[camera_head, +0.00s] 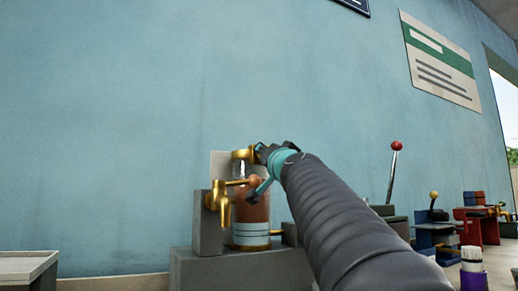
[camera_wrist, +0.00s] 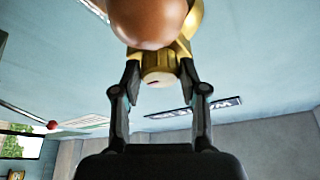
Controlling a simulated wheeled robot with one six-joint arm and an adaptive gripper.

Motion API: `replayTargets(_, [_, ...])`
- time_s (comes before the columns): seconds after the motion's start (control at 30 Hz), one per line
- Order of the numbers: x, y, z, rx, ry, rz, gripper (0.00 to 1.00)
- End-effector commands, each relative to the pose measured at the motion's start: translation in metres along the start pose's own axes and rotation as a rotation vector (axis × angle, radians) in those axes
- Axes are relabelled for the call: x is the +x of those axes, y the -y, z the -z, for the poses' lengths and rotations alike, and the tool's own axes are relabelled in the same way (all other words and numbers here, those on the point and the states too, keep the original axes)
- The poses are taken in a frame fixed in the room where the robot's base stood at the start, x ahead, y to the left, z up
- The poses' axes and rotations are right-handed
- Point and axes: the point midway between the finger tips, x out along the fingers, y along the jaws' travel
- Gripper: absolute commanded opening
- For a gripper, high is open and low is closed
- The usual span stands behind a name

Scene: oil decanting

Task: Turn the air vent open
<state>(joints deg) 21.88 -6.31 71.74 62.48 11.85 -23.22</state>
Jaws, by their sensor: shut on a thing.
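The oil vessel (camera_head: 250,211) is a copper-brown cylinder with a pale banded lower part, standing in a grey stand. A brass fitting (camera_head: 243,155), which looks like the air vent, is at its top. My gripper (camera_head: 259,154) reaches this fitting from the right; its fingers are small and partly hidden in the head view. In the wrist view, my gripper (camera_wrist: 158,78) is shut on a brass knob (camera_wrist: 157,70) with a small dark mark on its face. A rounded copper-brown shape (camera_wrist: 150,22) is close above the knob. I cannot tell how far the vent is turned.
The grey stand (camera_head: 208,268) rests low against the blue wall. A red-knobbed lever (camera_head: 393,170) and several bench devices stand to the right. My arm hides the area between.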

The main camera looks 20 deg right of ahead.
Motion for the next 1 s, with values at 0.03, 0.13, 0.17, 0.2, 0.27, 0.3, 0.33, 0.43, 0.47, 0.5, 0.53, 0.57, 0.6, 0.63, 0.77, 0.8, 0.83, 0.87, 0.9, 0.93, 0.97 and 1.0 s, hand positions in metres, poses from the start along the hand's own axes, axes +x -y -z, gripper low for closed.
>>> replayTargets(0.03, [0.0004,0.0014,0.0012,0.009,0.0,-0.003,0.08])
replayTargets(0.13, [0.0002,0.001,0.0005,0.021,0.0,-0.008,0.08])
replayTargets(0.17, [0.0002,0.0008,0.0003,0.023,0.0,-0.009,0.08])
replayTargets(0.2, [0.0001,0.0006,0.0001,0.025,0.0,-0.01,0.08])
replayTargets(0.27, [0.0,0.0004,-0.0002,0.026,0.0,-0.011,0.08])
replayTargets(0.3, [0.0,0.0003,-0.0003,0.027,0.0,-0.011,0.08])
replayTargets(0.33, [0.0,0.0002,-0.0003,0.027,0.0,-0.011,0.08])
replayTargets(0.43, [0.0,0.0002,-0.0003,0.027,0.0,-0.01,0.08])
replayTargets(0.47, [0.0,0.0002,-0.0004,0.027,0.0,-0.01,0.08])
replayTargets(0.5, [0.0,0.0002,-0.0004,0.027,0.0,-0.01,0.08])
replayTargets(0.53, [0.0,0.0002,-0.0004,0.027,0.0,-0.01,0.08])
replayTargets(0.57, [0.0,0.0002,-0.0004,0.027,0.0,-0.01,0.5])
replayTargets(0.6, [0.0,0.0002,-0.0004,0.027,0.0,-0.01,0.6])
replayTargets(0.63, [0.0,0.0002,-0.0003,0.027,0.0,-0.01,0.68])
replayTargets(0.77, [0.0,0.0002,-0.0003,0.026,0.0,-0.01,0.68])
replayTargets(0.8, [0.0,0.0002,-0.0002,0.026,0.0,-0.01,0.68])
replayTargets(0.83, [0.0,0.0002,-0.0002,0.026,0.0,-0.01,0.68])
replayTargets(0.87, [0.0,0.0002,-0.0002,0.026,0.0,-0.01,0.68])
replayTargets(0.9, [0.0,0.0002,-0.0002,0.026,0.0,-0.01,0.68])
replayTargets(0.93, [-0.0003,0.0002,-0.0001,0.026,0.0,-0.01,0.68])
replayTargets(0.97, [-0.0009,0.0002,0.0,0.026,0.0,-0.01,0.68])
replayTargets(1.0, [-0.0022,0.0002,0.0,0.027,0.0,-0.01,0.68])
